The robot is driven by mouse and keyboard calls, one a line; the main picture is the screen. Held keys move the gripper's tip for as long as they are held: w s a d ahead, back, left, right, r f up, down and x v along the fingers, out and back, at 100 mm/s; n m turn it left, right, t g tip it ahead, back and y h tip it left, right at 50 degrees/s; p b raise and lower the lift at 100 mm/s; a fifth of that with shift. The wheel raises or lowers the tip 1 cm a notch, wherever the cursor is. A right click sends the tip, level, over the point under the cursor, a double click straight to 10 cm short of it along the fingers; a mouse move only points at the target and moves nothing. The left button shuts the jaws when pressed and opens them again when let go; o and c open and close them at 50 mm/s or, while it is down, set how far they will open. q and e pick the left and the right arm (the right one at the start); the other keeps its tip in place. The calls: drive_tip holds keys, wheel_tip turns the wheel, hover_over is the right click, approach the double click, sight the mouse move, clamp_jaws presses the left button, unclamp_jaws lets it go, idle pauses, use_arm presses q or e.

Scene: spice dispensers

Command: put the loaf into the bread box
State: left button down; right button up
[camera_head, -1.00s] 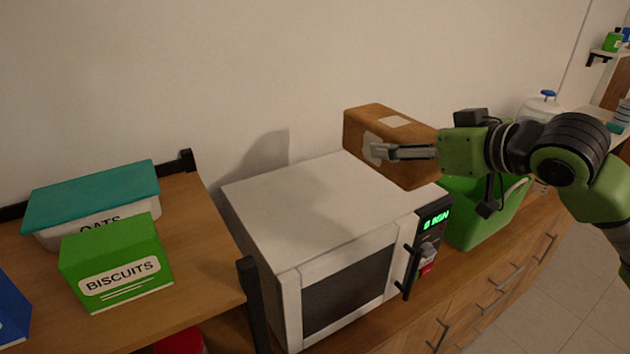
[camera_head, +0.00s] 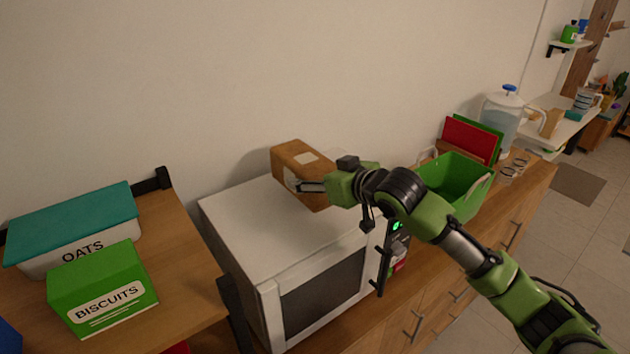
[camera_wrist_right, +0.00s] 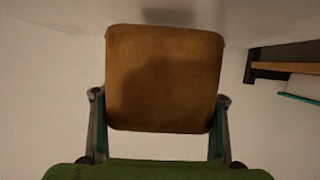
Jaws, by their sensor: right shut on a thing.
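The loaf (camera_head: 298,158), a brown block with pale patches, is above the back of the white microwave (camera_head: 255,222) in the head view. My right gripper (camera_head: 312,187) is shut on the loaf. In the wrist view the loaf (camera_wrist_right: 165,70) fills the middle, with a finger of the right gripper (camera_wrist_right: 160,112) on either side. I cannot tell from the head view how far the loaf is above the microwave's top. I cannot make out a thing marked as a bread box. My left gripper is not in view.
A green biscuits box (camera_head: 100,285) and an oats container with a teal lid (camera_head: 75,222) stand on the left shelf. A green bin (camera_head: 455,185), red and green boards (camera_head: 470,140) and a water jug (camera_head: 500,120) stand right of the microwave. The wall is close behind.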

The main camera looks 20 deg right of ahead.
drive_tip(key=shift+d+f+p, duration=0.1)
drive_tip(key=shift+f+p, duration=0.2)
drive_tip(key=shift+f, duration=0.85)
drive_tip(key=shift+f, duration=0.1)
drive_tip(key=o, duration=1.5)
drive_tip(key=shift+f, duration=0.1)
